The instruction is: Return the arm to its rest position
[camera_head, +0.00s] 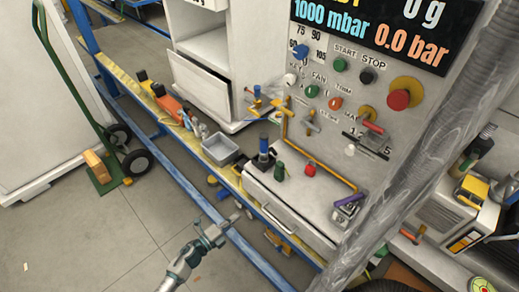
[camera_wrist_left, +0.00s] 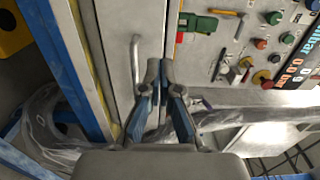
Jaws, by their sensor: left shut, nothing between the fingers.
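My left gripper (camera_head: 229,222) comes in from the bottom of the head view. It is shut and empty, in front of the blue rail below the station's ledge. In the left wrist view its two fingers (camera_wrist_left: 160,75) are together, with a pale panel and a vertical handle behind them. The handle (camera_wrist_left: 136,60) stands just left of the fingertips, and I cannot tell how far apart they are. My right gripper is not seen in either view.
The control panel (camera_head: 345,95) has several knobs and buttons, including a large red button (camera_head: 398,99). A blue rail (camera_head: 180,182) runs diagonally before the station. A grey tray (camera_head: 220,149) sits on the ledge. A green hand truck (camera_head: 85,110) stands left. Floor (camera_head: 90,235) is open at lower left.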

